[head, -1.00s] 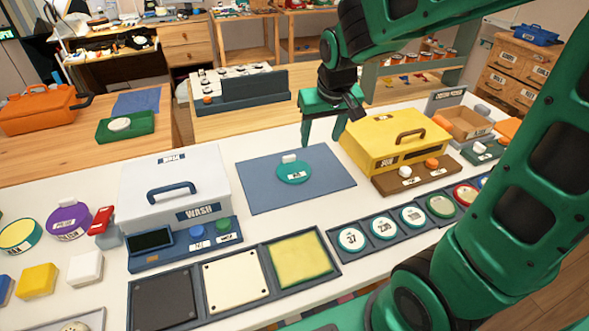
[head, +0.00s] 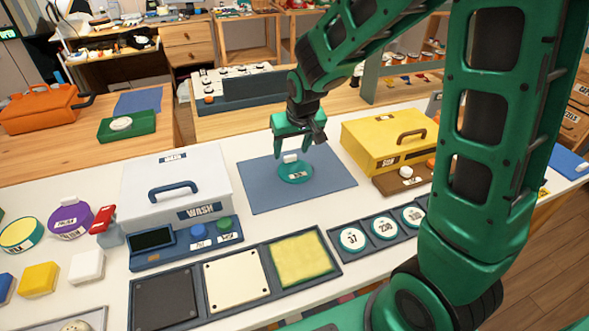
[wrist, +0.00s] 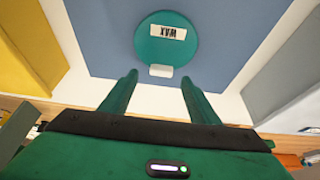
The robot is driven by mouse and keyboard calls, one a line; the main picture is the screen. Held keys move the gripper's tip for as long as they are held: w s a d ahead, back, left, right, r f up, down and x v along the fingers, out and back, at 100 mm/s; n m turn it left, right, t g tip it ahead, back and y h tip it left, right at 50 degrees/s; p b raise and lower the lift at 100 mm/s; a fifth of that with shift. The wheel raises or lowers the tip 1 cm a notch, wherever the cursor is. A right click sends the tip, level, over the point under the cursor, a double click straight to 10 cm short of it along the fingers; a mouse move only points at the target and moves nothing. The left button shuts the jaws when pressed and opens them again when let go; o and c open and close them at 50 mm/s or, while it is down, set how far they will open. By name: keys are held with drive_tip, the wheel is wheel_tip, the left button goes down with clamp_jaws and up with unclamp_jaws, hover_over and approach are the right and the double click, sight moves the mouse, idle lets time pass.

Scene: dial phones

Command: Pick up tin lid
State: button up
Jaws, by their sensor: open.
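The tin lid is a round teal disc (head: 296,172) with a white label and a small white knob on top. It lies on the blue-grey mat (head: 257,195) on the white table. In the wrist view the lid (wrist: 166,50) carries a label reading WAX, and its white knob (wrist: 161,71) is at the lid's near edge. My gripper (head: 292,150) is open and empty, above and just behind the lid. In the wrist view its two fingers (wrist: 157,82) stand apart, pointing toward the lid with the knob between their lines. Neither finger visibly touches it.
A yellow box (head: 383,140) with a handle stands right of the mat. The white WASH box (head: 176,190) stands to its left. A tray of square pads (head: 235,283) and a row of numbered round discs (head: 383,227) lie in front. The mat around the lid is clear.

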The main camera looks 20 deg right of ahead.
drive_tip(key=shift+x, duration=1.35)
drive_tip(key=c, duration=1.2)
drive_tip(key=shift+r, duration=0.1)
